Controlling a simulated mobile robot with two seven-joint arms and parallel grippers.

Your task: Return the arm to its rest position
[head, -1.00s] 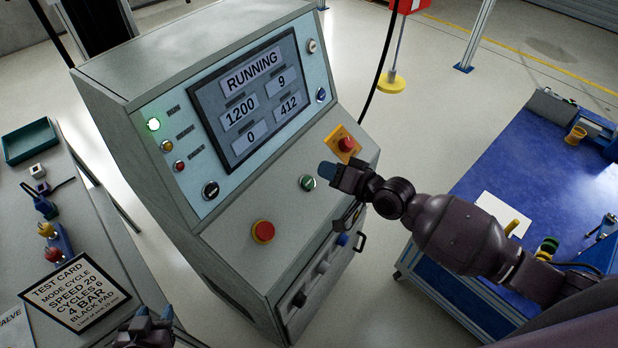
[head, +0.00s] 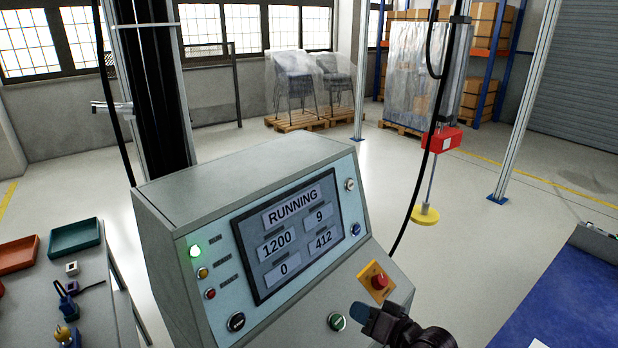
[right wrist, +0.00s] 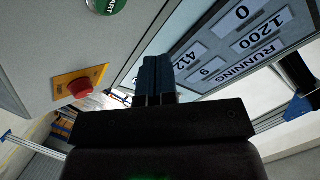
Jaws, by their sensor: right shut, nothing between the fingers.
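My right gripper (head: 368,318) is at the bottom right of the head view, in front of the control console (head: 215,185). Its blue fingertips are closed together with nothing between them. They also show in the right wrist view (right wrist: 155,80), pointing toward the console face. The fingers appear apart from the green start button (head: 337,321) and the red emergency button on its yellow plate (head: 377,283). The console screen (head: 288,238) reads RUNNING, with 1200, 9, 0 and 412. A green lamp (head: 195,251) is lit. My left gripper is out of the head view.
A grey side table (head: 95,290) with a green tray (head: 75,237) and small parts stands at the left. A blue table (head: 570,300) stands at the right. A red actuator (head: 441,140) with a yellow pad (head: 425,215) hangs behind the console. Open floor lies beyond.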

